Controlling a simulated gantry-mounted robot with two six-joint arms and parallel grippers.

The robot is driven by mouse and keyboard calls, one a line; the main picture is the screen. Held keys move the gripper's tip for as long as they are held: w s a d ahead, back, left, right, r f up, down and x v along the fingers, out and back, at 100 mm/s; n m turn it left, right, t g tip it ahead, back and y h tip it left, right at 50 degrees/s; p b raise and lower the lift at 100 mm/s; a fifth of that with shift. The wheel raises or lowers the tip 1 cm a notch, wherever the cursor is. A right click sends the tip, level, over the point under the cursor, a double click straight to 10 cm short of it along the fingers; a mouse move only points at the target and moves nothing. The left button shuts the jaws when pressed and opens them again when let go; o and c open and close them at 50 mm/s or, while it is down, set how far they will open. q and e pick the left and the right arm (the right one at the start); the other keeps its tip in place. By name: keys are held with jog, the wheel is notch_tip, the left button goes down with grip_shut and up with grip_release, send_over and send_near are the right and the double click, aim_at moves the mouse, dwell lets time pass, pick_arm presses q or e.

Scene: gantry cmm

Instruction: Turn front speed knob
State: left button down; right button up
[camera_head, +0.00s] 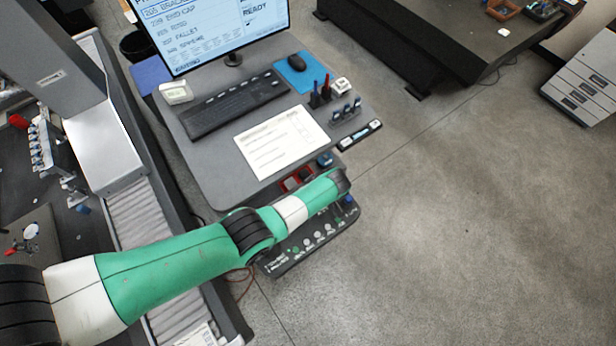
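A dark control box (288,264) with a row of several small light knobs (307,243) lies at the desk's near edge. A blue knob or button (349,198) shows at its far right end. The labels are too small to read, so I cannot tell which knob is the front speed knob. My green and white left arm reaches in from the lower left and passes over the box's far side. Its dark end, my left gripper (341,182), is above the box's far right part. Its fingers cannot be made out. My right gripper is not in view.
The desk (220,185) holds a keyboard (235,103), a paper sheet (281,143), a mouse on a blue pad (297,74), a pen holder (320,98) and a monitor (225,30). A roller conveyor (150,205) runs along the left. Open floor lies to the right.

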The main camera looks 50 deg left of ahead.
pick_arm(q)
jog(key=shift+n, duration=0.3)
jog(key=c, duration=0.6)
grip_release()
jog(key=p+v, duration=0.1)
jog(key=v, duration=0.2)
jog(key=shift+r+p, duration=0.15)
jog(key=shift+p, duration=0.25)
jog(key=v, duration=0.8)
jog(key=shift+w+d+r, duration=0.1)
jog(key=shift+r, duration=0.1)
